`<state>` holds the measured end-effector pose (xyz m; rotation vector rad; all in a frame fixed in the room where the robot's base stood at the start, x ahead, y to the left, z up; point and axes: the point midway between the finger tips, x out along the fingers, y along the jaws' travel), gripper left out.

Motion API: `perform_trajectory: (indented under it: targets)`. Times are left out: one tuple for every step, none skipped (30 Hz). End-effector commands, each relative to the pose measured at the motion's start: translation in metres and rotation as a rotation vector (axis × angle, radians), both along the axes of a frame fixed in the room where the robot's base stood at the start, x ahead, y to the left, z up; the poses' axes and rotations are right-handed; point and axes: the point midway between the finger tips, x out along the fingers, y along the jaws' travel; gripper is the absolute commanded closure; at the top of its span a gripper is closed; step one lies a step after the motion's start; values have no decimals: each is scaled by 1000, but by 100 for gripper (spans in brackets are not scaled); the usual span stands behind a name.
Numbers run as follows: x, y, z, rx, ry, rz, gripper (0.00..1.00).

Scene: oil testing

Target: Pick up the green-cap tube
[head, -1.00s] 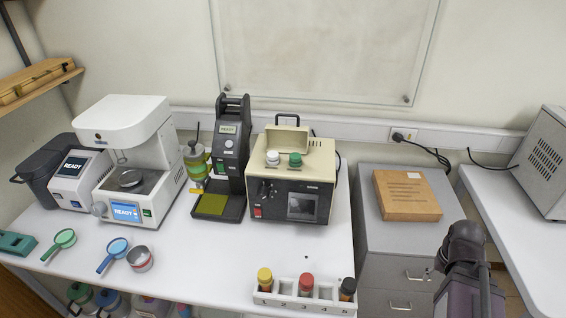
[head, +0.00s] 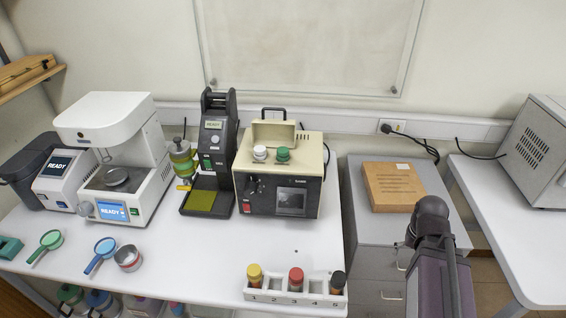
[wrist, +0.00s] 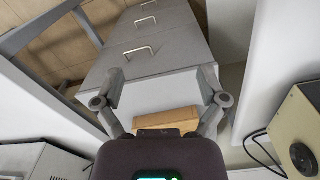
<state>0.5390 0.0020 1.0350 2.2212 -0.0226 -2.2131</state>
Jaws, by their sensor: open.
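A green cap (head: 282,155) shows on top of the beige tester (head: 313,170), just right of a white cap (head: 260,153). Any tube below the green cap is hidden in the tester. In the head view my arm is at the lower right, and the fingers cannot be made out.
A white rack (head: 262,297) at the table's front holds yellow-, red- and black-capped tubes. A black device (head: 216,140) stands left of the tester. The brown box (head: 393,187) lies on the drawer cabinet (head: 352,205). A grey machine (head: 540,155) stands on the right table.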

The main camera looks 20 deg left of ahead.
Motion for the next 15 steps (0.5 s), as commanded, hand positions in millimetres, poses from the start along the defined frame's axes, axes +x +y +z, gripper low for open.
perform_trajectory:
  targets:
    - [3, 3, 2, -10, -3, -2, 5]
    - [5, 5, 3, -18, -5, -6, 5]
    - [7, 8, 4, -30, -9, -8, 5]
    - [9, 11, 5, -40, -12, -8, 5]
    - [11, 13, 6, -52, -16, -13, 5]
    - [14, 18, 8, -68, -22, -20, 5]
    - [17, 22, 9, -83, -28, -26, 5]
    - [20, 25, 11, -97, -34, -32, 5]
    - [24, 32, 14, -118, -45, -41, 5]
    - [27, 36, 15, -134, -54, -48, 5]
    - [30, 41, 18, -151, -64, -56, 5]
    - [35, 48, 21, -173, -80, -65, 5]
    - [38, 55, 23, -189, -92, -73, 5]
    - [41, 60, 25, -205, -105, -81, 5]
    - [45, 68, 29, -227, -123, -91, 5]
